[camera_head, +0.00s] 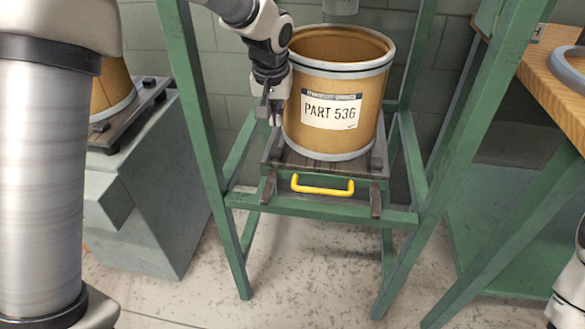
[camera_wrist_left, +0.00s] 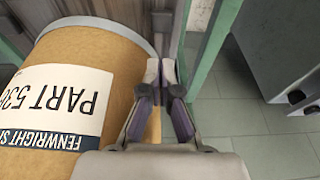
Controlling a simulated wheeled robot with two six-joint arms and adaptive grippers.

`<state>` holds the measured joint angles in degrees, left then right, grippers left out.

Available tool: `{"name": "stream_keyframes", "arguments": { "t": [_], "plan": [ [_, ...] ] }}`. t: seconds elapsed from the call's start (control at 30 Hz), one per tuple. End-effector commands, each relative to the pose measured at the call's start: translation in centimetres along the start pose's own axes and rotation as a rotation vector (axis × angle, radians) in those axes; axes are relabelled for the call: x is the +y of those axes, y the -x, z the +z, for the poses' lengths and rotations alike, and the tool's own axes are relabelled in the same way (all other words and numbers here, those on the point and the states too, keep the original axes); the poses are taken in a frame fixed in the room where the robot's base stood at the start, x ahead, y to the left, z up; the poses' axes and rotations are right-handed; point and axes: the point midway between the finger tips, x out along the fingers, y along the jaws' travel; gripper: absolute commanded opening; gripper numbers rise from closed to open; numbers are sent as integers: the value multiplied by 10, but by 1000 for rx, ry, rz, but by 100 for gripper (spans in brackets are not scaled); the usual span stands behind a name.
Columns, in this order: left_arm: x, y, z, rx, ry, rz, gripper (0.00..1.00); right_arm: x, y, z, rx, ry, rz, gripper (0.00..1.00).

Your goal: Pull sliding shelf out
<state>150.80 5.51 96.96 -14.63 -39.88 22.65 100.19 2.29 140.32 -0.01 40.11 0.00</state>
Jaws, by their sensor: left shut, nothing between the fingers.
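The sliding shelf (camera_head: 318,168) is a dark wooden platform in a green frame, with a yellow handle (camera_head: 322,190) on its front. A tan drum (camera_head: 375,100) with a white "PART 536" label stands upright on the shelf. My left gripper (camera_head: 272,118) is shut and empty, pointing down beside the drum's left side, above and left of the handle. In the left wrist view, its fingertips (camera_wrist_left: 161,70) are together next to the drum (camera_wrist_left: 110,35). The handle is not visible in that view. My right gripper is out of view.
Green posts (camera_head: 196,120) flank the shelf on both sides. A grey stand (camera_head: 160,190) with another drum (camera_head: 112,85) is at the left. A wooden worktable (camera_head: 552,85) is at the right. The floor before the shelf is clear.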

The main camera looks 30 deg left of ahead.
Motion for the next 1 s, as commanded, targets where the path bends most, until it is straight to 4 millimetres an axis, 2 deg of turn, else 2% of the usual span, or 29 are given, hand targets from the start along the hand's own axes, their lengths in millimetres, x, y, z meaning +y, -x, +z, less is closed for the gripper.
{"name": "stream_keyframes", "arguments": {
  "t": [0.03,0.1,0.27,0.7,0.83,1.0],
  "plan": [
    [0,-13,3,33,4,10,0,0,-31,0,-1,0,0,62],
    [0,-5,0,59,7,18,0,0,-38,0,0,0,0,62],
    [0,-3,-3,72,8,22,0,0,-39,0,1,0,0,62],
    [2,-85,-7,70,7,21,0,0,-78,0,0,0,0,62],
    [2,-95,-9,70,7,21,0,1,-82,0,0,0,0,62],
    [2,-96,-9,70,7,21,0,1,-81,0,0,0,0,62]
  ]
}}
